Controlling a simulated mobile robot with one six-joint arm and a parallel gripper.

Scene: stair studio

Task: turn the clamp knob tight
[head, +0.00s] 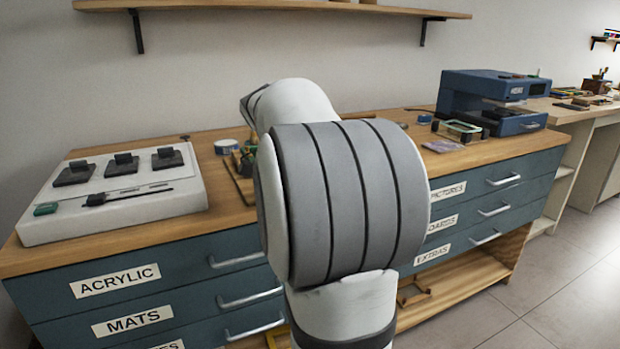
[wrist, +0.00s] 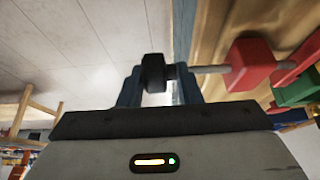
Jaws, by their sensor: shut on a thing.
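In the wrist view, a black clamp knob (wrist: 153,72) sits between the two blue fingers of my gripper (wrist: 160,78), which is shut on it. A grey metal rod (wrist: 210,69) runs right from the knob to a red clamp block (wrist: 249,63). More red and a green part (wrist: 297,88) show at the right edge. In the head view, my arm hides the gripper, knob and clamp. How tight the knob is cannot be told.
The wooden workbench (head: 225,193) has labelled blue drawers. A wall shelf (head: 250,6) hangs above.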

